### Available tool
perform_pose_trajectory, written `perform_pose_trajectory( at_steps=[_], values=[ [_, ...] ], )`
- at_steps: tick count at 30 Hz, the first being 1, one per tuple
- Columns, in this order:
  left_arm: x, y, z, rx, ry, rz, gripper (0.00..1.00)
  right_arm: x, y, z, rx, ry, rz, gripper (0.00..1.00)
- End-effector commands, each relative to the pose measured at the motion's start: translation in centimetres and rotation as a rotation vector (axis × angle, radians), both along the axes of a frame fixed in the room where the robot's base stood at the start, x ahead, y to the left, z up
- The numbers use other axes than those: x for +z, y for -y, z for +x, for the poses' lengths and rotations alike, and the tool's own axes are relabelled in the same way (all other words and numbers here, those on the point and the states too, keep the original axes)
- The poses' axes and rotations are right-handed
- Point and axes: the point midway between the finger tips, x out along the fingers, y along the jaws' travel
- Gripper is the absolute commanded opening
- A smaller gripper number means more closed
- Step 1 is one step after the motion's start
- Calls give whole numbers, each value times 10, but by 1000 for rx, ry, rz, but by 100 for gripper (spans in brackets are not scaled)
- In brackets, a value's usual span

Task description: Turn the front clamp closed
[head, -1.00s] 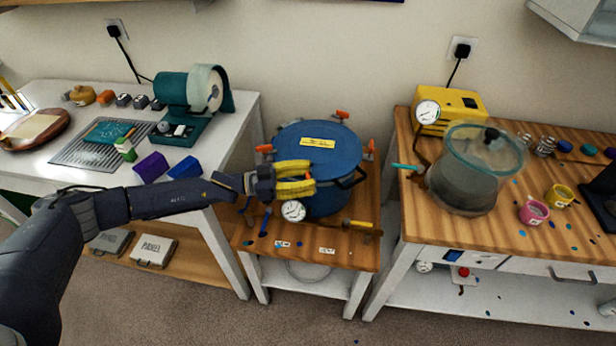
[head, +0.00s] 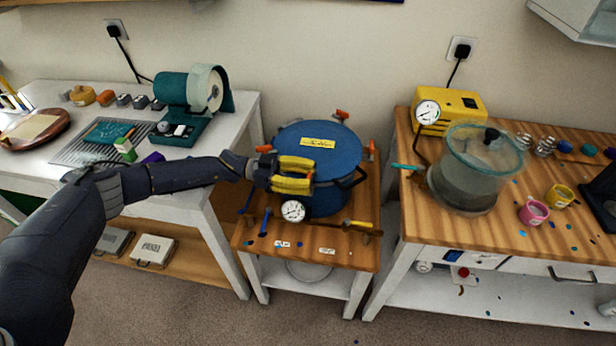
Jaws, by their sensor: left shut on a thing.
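The blue lidded pressure pot (head: 345,165) stands on the small wooden table, with a yellow label on its lid. Orange-handled clamps show around its rim at the back (head: 342,115), the right (head: 371,147) and the left (head: 264,148). My left gripper (head: 309,176) has yellow fingers and is at the pot's front-left rim. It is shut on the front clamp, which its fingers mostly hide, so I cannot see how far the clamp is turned. My right gripper is not in view.
A round gauge (head: 293,211) sits at the pot's front, close below my left gripper. A yellow-handled tool (head: 358,224) lies near the table's front edge. The right bench holds a yellow pump (head: 450,108) and a clear-lidded chamber (head: 470,175).

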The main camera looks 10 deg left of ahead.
Motion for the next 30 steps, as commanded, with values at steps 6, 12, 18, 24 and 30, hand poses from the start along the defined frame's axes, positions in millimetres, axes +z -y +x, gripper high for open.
perform_pose_trajectory(
  at_steps=[6, 12, 18, 24, 30],
  values=[
    [1, 1, 0, -2, 1, -3, 15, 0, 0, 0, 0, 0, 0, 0],
    [1, 1, 0, -1, 0, -2, 60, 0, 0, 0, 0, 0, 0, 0],
    [0, 1, 0, 0, 0, -1, 69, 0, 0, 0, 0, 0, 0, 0],
    [3, 1, 0, 0, 1, -1, 69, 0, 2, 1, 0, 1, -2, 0],
    [28, 0, 0, 0, 3, -1, 69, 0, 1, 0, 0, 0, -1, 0]
  ],
)
